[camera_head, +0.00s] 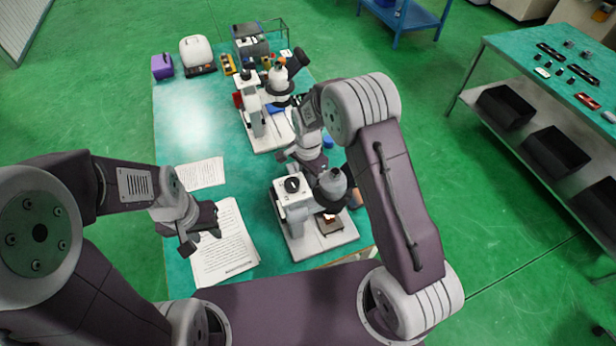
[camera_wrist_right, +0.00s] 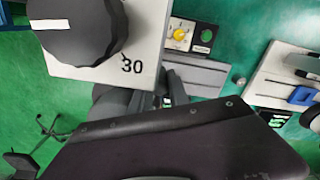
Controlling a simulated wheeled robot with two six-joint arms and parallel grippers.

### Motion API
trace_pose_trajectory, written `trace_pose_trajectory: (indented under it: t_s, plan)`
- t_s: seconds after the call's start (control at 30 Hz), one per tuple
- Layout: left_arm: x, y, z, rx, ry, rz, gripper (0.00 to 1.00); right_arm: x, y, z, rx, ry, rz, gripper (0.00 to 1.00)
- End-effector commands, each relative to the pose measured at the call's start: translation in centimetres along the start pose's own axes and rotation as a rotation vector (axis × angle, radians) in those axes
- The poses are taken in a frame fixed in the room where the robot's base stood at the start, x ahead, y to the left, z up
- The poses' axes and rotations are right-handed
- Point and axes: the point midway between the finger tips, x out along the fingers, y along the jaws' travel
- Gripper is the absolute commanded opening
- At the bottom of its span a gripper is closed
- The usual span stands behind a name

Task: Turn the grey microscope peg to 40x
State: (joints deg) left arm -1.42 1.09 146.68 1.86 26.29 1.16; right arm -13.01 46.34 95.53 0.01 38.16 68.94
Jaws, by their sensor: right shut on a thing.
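The near white microscope (camera_head: 298,215) stands on the teal table. A dark grey knob, the peg (camera_head: 292,184), sits on its top plate. In the right wrist view the peg (camera_wrist_right: 78,28) is large at top left, with a white mark on its left side. The number 30 is printed on the white plate (camera_wrist_right: 146,72) below right of it; no 40 is visible. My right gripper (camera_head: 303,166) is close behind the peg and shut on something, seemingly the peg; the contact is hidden. My left gripper (camera_head: 202,229) is open and empty above the papers.
A second microscope (camera_head: 265,118) stands farther back, with a blue item (camera_head: 275,107) on it. Printed sheets (camera_head: 228,245) lie at the table's left. A purple box (camera_head: 162,67) and a white device (camera_head: 196,50) are at the back. The table's left middle is clear.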

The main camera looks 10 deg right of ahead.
Motion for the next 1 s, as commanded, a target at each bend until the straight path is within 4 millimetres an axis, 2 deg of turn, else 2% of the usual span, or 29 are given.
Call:
trace_pose_trajectory:
  t_s: [0.27, 0.47, 1.0]
  plan:
    - [0.0, 0.0, 0.0, 0.0, 0.0, 0.0, 0.36, -0.1, -0.1, -0.2, 0.017, 0.001, -0.002, 0.0]
    - [0.1, 0.0, 0.0, 0.0, 0.0, 0.0, 0.36, -0.1, -0.5, -0.9, 0.105, 0.001, -0.004, 0.0]
    - [0.6, 0.0, 0.1, 0.0, 0.0, 0.0, 0.36, -0.1, -0.9, -4.7, 0.59, 0.001, -0.004, 0.0]
